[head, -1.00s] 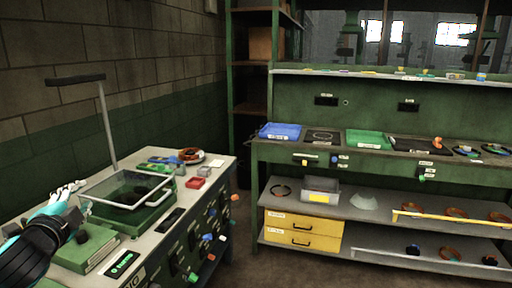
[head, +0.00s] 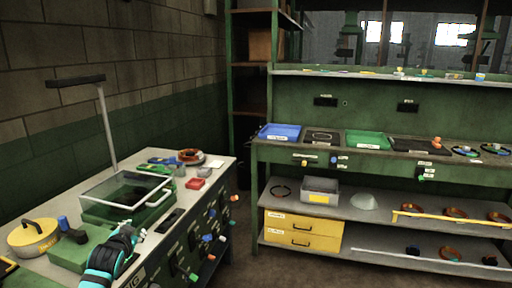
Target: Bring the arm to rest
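My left arm comes in from the bottom left. Its black and teal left gripper (head: 138,233) is over the front part of the left workbench (head: 154,246), at the right end of a green block (head: 72,254). The fingertips are small and partly hidden by the gripper body, so I cannot tell whether they are open or shut. I see no object clearly held. The gripper is just in front of a green box with a clear, framed lid (head: 118,188). My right gripper is not in view.
A yellow round container with a handle (head: 33,238) stands at the left, near a small blue item (head: 63,221). A lamp post (head: 106,125) rises behind the box. Floor shows between this bench and the green shelf bench (head: 305,154).

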